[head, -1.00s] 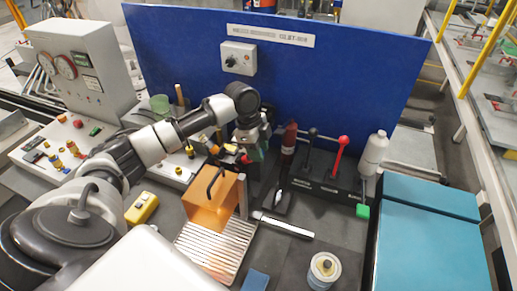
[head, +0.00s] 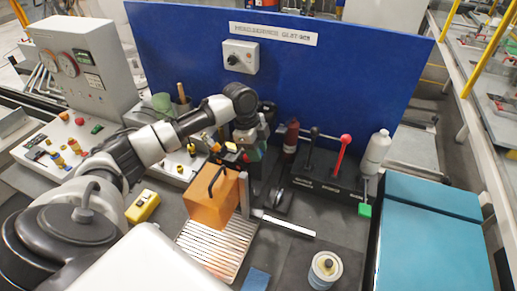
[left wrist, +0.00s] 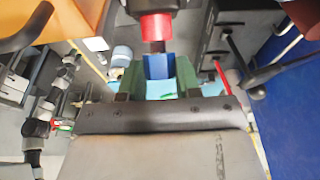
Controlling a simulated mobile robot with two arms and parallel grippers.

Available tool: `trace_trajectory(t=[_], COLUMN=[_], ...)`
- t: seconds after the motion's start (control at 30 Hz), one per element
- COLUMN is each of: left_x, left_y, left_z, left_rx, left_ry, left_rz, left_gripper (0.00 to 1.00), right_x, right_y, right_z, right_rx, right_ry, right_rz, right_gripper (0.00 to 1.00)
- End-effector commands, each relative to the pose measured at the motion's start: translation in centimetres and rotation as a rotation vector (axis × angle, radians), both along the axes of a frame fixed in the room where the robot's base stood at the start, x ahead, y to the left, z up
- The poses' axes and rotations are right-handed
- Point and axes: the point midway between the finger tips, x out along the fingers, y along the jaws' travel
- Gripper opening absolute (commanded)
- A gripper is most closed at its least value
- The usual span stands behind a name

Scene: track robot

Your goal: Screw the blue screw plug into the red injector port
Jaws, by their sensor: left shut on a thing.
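My left gripper (left wrist: 157,80) has two green fingers, shut on the blue screw plug (left wrist: 157,66) in the left wrist view. The red injector port (left wrist: 155,27) lies right above the plug there, roughly in line with it. A dark shaft shows between the blue part and the red port; I cannot tell whether it is inside the port. In the head view my left gripper (head: 251,153) is at the back of the bench, in front of the blue panel. The plug and port cannot be made out there. My right gripper is not in view.
An orange box-like cover (head: 214,203) with a black handle stands close in front of the gripper, over a ribbed plate (head: 228,240). A lever block (head: 320,185) with a red-knobbed lever and a white bottle (head: 375,152) are to the right. The blue panel (head: 345,70) blocks the back.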

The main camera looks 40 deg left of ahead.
Motion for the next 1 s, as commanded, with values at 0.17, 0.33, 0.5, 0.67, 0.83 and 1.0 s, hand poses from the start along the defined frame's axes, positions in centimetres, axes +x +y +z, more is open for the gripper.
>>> trace_trajectory(t=[0.17,0.33,0.5,0.67,0.83,1.0], left_x=[-0.1,-0.1,-0.1,-0.1,-0.1,-0.2], left_y=[0.4,0.6,0.5,0.5,0.6,1.3], left_z=[-0.3,-0.5,-0.5,-0.5,-0.2,1.9], left_rx=[0.0,0.0,0.0,0.0,0.0,0.001], left_ry=[-0.001,-0.002,-0.001,-0.001,-0.002,-0.006], left_rz=[0.0,0.001,0.0,0.0,0.001,0.001], left_gripper=[0.08,0.38,0.63,0.63,0.63,0.63], right_x=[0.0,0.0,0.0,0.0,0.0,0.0], right_y=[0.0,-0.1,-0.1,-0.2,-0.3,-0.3], right_z=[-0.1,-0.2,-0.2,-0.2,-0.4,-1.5], right_rx=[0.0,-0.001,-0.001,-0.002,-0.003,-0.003], right_ry=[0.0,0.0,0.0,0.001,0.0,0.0], right_rz=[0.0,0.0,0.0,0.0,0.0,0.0], right_gripper=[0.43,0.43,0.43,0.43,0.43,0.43])
